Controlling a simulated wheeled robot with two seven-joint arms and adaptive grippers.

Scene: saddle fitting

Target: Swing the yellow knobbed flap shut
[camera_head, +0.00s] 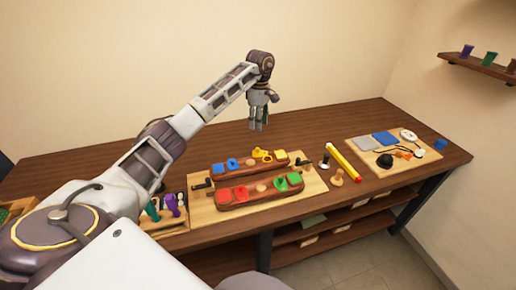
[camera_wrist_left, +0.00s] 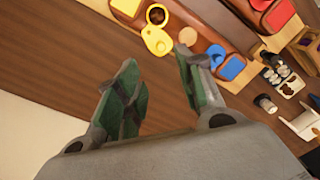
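The yellow knobbed flap (camera_head: 259,152) is on the far brown block (camera_head: 246,171) at the back of the board. In the left wrist view the flap (camera_wrist_left: 157,41) is a rounded yellow plate with a small knob. It lies beside a dark round opening with a yellow rim (camera_wrist_left: 157,15), not covering it. My left gripper (camera_head: 258,127) hangs above the table behind the block, apart from the flap. Its green-padded fingers (camera_wrist_left: 160,82) are spread, with nothing between them. My right gripper is not in view.
Blue pieces (camera_head: 232,164) share the far block, beyond a wooden disc. A nearer block (camera_head: 259,198) carries red and green pieces. A yellow tube (camera_head: 343,163) and a second board (camera_head: 405,172) with tools lie to the right. Bare table (camera_head: 320,125) stretches behind the blocks.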

